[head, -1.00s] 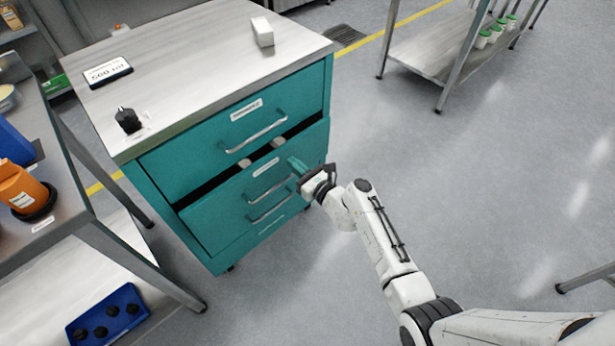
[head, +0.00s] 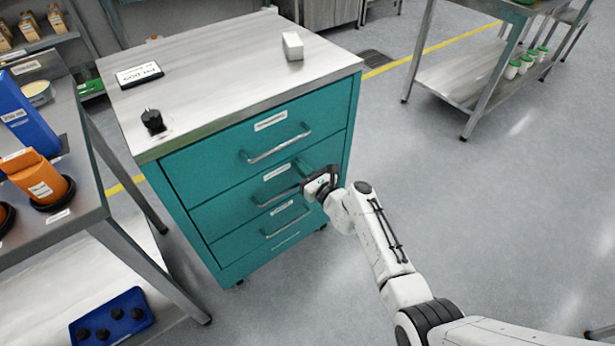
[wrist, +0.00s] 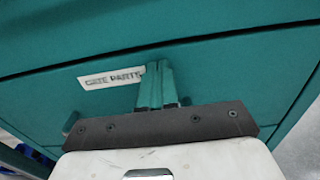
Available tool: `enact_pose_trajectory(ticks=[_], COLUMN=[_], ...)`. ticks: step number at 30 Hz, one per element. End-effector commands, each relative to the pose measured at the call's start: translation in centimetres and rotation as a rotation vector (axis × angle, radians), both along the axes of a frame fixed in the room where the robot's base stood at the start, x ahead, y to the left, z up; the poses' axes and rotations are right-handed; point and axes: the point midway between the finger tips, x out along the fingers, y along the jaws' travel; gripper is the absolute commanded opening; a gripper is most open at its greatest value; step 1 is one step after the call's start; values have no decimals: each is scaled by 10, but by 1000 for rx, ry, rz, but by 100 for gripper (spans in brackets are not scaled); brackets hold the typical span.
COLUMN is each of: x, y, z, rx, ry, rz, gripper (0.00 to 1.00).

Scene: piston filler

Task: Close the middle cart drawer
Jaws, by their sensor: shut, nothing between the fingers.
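The teal cart (head: 190,225) stands left of centre in the head view, with its drawers facing me. The middle drawer (head: 225,203) looks flush with the front, with only a thin seam above it. Its handle (head: 276,198) and white label (head: 277,172) show. My gripper (head: 302,168) is at the right part of the middle drawer's front, fingers shut and empty. In the wrist view the teal fingers (wrist: 157,85) point at the drawer front (wrist: 220,68), beside the label (wrist: 110,78) and partly over its right end. I cannot tell whether the fingertips touch the panel.
On the cart top are a black knob (head: 153,121), a sign (head: 139,75) and a white box (head: 293,46). A bench (head: 75,235) with orange and blue items stands close at the left. A rack (head: 440,85) stands at the back right. The floor at right is clear.

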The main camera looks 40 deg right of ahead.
Motion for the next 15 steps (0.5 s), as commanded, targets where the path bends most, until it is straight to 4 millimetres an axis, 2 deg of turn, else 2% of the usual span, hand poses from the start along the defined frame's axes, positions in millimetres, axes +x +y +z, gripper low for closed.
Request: enact_pose_trajectory(ticks=[1, 8, 15], x=[6, 8, 3], y=[0, 0, 0], z=[0, 3, 4], rx=[0, -2, -2], ry=[1, -1, 0], rz=[-3, -5, -5], gripper=[0, 0, 0])
